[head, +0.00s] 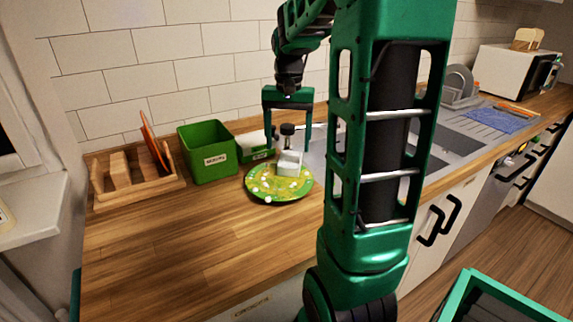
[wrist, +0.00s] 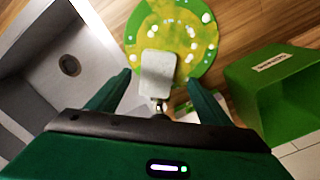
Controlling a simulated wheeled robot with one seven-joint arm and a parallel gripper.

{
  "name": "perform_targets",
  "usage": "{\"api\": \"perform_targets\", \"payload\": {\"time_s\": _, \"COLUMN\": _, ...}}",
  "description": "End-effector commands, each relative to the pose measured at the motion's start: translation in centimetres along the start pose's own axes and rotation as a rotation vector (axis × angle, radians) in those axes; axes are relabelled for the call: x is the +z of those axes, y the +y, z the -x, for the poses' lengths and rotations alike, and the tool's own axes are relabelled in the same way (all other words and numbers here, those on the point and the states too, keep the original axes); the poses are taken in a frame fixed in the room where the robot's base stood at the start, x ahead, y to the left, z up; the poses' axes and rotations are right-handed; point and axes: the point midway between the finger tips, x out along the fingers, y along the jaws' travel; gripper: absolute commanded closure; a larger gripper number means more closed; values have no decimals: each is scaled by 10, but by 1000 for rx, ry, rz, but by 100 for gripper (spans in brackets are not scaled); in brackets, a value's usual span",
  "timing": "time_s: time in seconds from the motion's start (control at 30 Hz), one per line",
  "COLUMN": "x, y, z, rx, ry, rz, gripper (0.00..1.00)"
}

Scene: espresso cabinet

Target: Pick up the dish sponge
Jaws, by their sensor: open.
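A pale grey-white block (head: 289,168), which may be the dish sponge, shows at a green round plate (head: 252,192) smeared with yellow and dotted with white bits. It also shows in the wrist view (wrist: 157,68), overlapping the near part of the plate (wrist: 133,28). A dark knob (head: 287,129) and a short stem show just above the block; I cannot tell whether they are joined to it. My gripper (head: 287,145) is open over the block. In the wrist view its fingers (wrist: 158,79) stand on either side of the block, with gaps showing.
A labelled green bin (head: 208,152) stands left of the plate, with a small green and white box (head: 255,146) behind. A wooden rack (head: 133,180) is at the far left. The sink (wrist: 62,65) is on the other side. The front counter is clear.

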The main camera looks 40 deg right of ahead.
Motion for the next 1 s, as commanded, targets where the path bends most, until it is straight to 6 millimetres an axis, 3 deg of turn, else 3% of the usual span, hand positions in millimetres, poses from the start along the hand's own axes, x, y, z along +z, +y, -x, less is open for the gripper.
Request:
{"api": "perform_targets", "payload": {"time_s": 0.5, "x": 8, "y": 3, "z": -52, "rx": 0, "ry": -1, "rz": 2, "gripper": 27}}
{"api": "perform_targets", "payload": {"time_s": 0.77, "x": 7, "y": 3, "z": -55, "rx": 0, "ry": 0, "rz": 2, "gripper": 27}}
{"api": "perform_targets", "payload": {"time_s": 0.97, "x": 7, "y": 3, "z": -54, "rx": 0, "ry": 0, "rz": 2, "gripper": 70}}
{"api": "perform_targets", "payload": {"time_s": 1.0, "x": 7, "y": 3, "z": -54, "rx": 0, "ry": 0, "rz": 2, "gripper": 71}}
